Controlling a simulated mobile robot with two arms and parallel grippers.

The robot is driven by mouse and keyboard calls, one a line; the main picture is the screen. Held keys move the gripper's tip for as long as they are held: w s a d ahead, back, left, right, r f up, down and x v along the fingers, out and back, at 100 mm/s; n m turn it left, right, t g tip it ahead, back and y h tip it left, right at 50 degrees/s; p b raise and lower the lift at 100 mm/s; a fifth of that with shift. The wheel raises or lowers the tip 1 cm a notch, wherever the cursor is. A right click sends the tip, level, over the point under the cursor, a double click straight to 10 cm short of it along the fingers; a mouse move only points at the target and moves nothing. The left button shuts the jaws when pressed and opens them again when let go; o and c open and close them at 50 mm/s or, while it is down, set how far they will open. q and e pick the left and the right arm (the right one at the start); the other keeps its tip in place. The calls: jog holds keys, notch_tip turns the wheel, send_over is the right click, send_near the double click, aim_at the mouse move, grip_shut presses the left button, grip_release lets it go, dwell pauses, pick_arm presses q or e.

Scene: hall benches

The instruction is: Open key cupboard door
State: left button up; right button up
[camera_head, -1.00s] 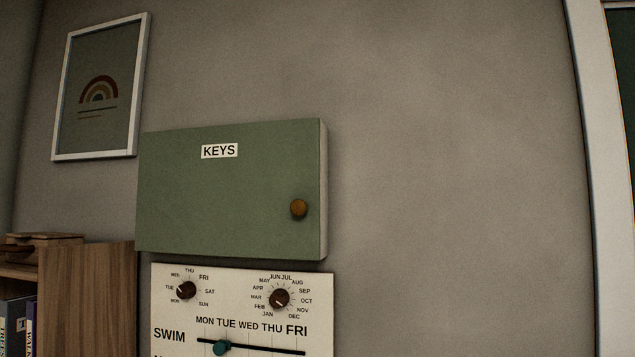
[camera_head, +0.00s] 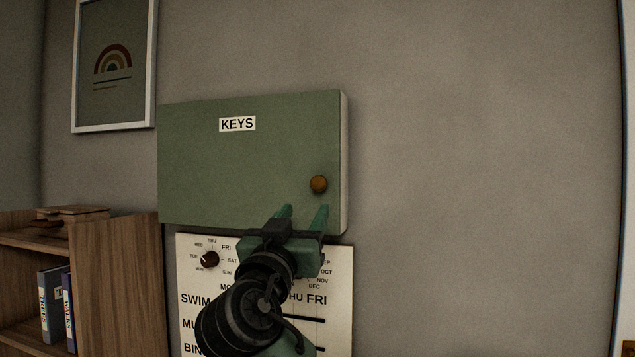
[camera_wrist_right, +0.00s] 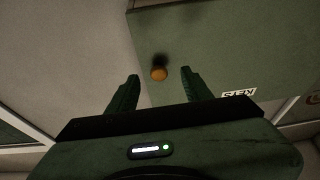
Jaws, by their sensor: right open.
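The key cupboard (camera_head: 245,165) is a green box on the wall with a KEYS label, and its door is shut. A round orange-brown knob (camera_head: 318,184) sits near the door's right edge. My right gripper (camera_head: 305,210) is open and empty, just below and left of the knob in the head view. In the right wrist view the knob (camera_wrist_right: 159,74) shows beyond the open fingertips (camera_wrist_right: 160,75), between them and apart from both. The cupboard door (camera_wrist_right: 215,50) fills much of that view. My left gripper is not in view.
A white board (camera_head: 338,285) with dials and sliders hangs right below the cupboard, partly hidden by my right arm. A wooden shelf (camera_head: 115,270) with binders stands at left. A framed rainbow picture (camera_head: 113,70) hangs above it. The wall to the right is bare.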

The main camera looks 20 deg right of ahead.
aim_at(318, 185)
jog(key=shift+h, duration=0.3)
jog(key=w+d+r+p, duration=0.1)
jog(key=w+r+p, duration=0.1)
jog(key=w+d+r+p, duration=0.2)
jog(key=shift+w+d+r+p, duration=0.1)
jog(key=shift+d+r+p, duration=0.1)
jog(key=shift+p, duration=0.1)
jog(key=shift+w+d+r+p, duration=0.15)
jog(key=shift+w+d+p, duration=0.25)
jog(key=shift+w, duration=0.15)
grip_shut()
dwell(0.6)
